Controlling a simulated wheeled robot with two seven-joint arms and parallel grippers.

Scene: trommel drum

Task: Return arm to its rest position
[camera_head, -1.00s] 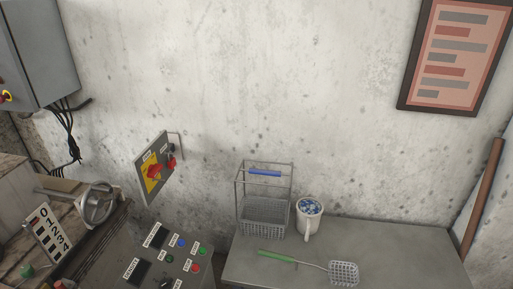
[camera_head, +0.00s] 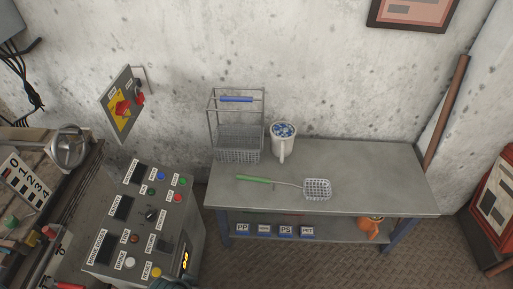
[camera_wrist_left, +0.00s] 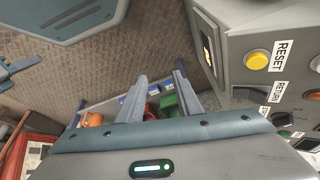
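My left gripper (camera_wrist_left: 160,92) shows in the left wrist view. Its two fingers are apart with nothing between them. It hangs beside the control console (camera_wrist_left: 228,80), close to the yellow RESET button (camera_wrist_left: 257,60), and touches nothing that I can see. In the head view a blue-grey part at the bottom edge beside the console seems to be mine, but the fingers do not show there.
The console (camera_head: 150,205) stands left of a grey table (camera_head: 370,170). On the table are a wire basket (camera_head: 238,145), a mug of blue-white bits (camera_head: 283,145) and a green-handled skimmer (camera_head: 318,188). Labelled bins (camera_head: 285,231) and an orange item (camera_head: 371,227) sit below. The floor (camera_head: 290,265) in front is clear.

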